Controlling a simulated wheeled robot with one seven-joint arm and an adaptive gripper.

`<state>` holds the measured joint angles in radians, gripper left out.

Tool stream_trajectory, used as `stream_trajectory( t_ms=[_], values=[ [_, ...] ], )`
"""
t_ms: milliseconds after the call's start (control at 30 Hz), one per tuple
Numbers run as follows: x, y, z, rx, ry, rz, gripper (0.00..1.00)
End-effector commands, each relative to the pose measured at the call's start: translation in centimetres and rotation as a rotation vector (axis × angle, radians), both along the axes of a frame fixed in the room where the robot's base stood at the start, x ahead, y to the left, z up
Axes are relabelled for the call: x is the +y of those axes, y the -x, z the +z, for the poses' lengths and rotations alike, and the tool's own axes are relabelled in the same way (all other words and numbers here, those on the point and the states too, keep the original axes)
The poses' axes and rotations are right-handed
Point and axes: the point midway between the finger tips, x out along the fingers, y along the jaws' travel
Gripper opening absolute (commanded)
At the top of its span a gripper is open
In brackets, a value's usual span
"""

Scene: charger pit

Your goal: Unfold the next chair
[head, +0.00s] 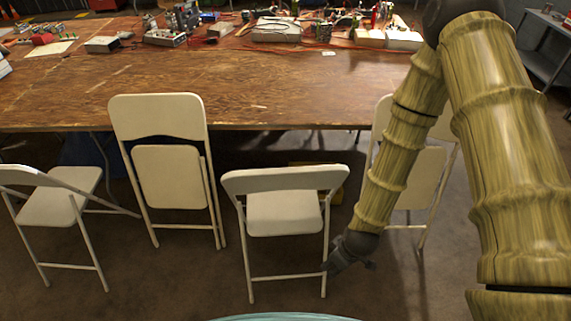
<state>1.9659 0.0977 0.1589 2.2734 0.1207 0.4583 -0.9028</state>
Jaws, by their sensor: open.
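Several cream folding chairs stand along the near side of the table. The left chair (60,206) is unfolded, with its seat out flat. The second chair (158,118) is folded, its seat panel upright within the frame. The third chair (284,180) looks unfolded, its seat showing beyond the backrest. The right chair (417,180) is partly hidden behind my arm and looks folded, with its seat panel upright. My gripper (350,266) is open and empty, low down beside the third chair's right leg; whether it touches the leg is unclear.
A long wooden table (210,85) spans the view behind the chairs, with tools and electronics along its far side. A metal shelf (548,45) stands at the far right. Bare dark floor (170,285) shows in front of the chairs.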

Motion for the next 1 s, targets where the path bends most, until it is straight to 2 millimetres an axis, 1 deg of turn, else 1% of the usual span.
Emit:
stream_trajectory(
  t_ms=[33,167,200,267,300,367,400,500,600,700,800,867,1000],
  values=[
    [0.8,-2.0,2.5,-0.030,-0.003,0.064,0.46],
    [2.9,-6.2,6.9,-0.095,-0.004,0.246,0.46],
    [3.6,-7.5,8.4,-0.117,-0.004,0.302,0.46],
    [4.5,-9.4,10.6,-0.150,-0.002,0.386,0.46],
    [5.2,-10.6,12.2,-0.175,0.000,0.443,0.46],
    [6.2,-12.4,14.6,-0.210,0.004,0.527,0.46],
    [6.9,-13.6,16.3,-0.235,0.008,0.581,0.46],
    [8.3,-16.1,20.0,-0.293,0.017,0.708,0.46],
    [9.5,-17.9,23.1,-0.340,0.027,0.808,0.46],
    [10.3,-19.2,25.1,-0.374,0.036,0.877,0.46],
    [10.7,-19.7,25.9,-0.389,0.040,0.913,0.46],
    [10.9,-19.9,25.8,-0.393,0.041,0.920,0.46],
    [11.3,-20.3,24.4,-0.394,0.042,0.924,0.46]
  ],
)
